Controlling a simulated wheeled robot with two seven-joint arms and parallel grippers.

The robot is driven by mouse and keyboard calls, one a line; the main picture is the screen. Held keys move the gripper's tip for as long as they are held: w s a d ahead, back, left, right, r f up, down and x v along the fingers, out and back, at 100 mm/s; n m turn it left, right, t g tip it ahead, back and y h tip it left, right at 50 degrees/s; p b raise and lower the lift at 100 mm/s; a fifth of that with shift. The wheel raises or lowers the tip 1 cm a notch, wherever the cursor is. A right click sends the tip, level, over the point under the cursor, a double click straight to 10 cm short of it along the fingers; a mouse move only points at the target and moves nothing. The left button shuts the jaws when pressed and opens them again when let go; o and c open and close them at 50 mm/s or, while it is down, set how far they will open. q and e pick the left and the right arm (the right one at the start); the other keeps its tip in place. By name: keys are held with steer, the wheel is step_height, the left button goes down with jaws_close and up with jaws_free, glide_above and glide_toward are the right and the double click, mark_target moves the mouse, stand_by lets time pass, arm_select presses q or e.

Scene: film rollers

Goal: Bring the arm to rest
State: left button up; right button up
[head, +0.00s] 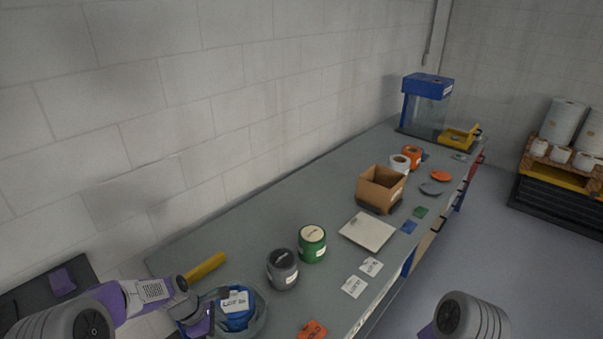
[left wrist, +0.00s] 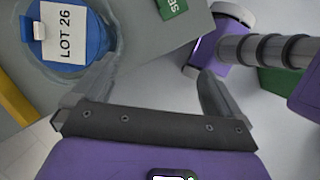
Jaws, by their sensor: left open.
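My left gripper (head: 212,312) is at the bottom left in the head view, beside a blue roll (head: 238,321) with a white label. In the left wrist view the two fingers (left wrist: 152,80) are spread with nothing between them. The blue roll (left wrist: 90,52), labelled LOT 26, sits in a round grey dish (left wrist: 112,18) up and left of the fingers, apart from them as far as I can tell. My right gripper is not in view; only part of that arm shows at the bottom of the head view.
A grey roll (head: 283,270) and a green roll (head: 312,245) stand on the bench (head: 240,237). A yellow bar (head: 205,267) lies near the left gripper. Farther along are a white plate (head: 367,231), a cardboard box (head: 381,188) and a blue-framed machine (head: 427,100). The wall borders the back.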

arm_select(q)
steer(key=s+d+f+m, duration=0.4)
steer(key=f+m, duration=0.2)
steer(key=f, duration=0.4)
steer(key=s+d+f+m+b, duration=0.1)
steer(key=s+d+f+m, duration=0.4)
steer(key=s, duration=0.3)
steer(key=s+d+f+m+b, duration=0.1)
steer(key=s+d+f+m, duration=0.2)
steer(key=s+f+m, duration=0.3)
step_height(320, 180, down, 7)
steer(key=s+m+b, duration=0.1)
steer(key=b, duration=0.6)
steer(key=shift+r, duration=0.15)
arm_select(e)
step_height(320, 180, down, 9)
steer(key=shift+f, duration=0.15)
arm_select(q)
steer(key=shift+d, duration=0.1)
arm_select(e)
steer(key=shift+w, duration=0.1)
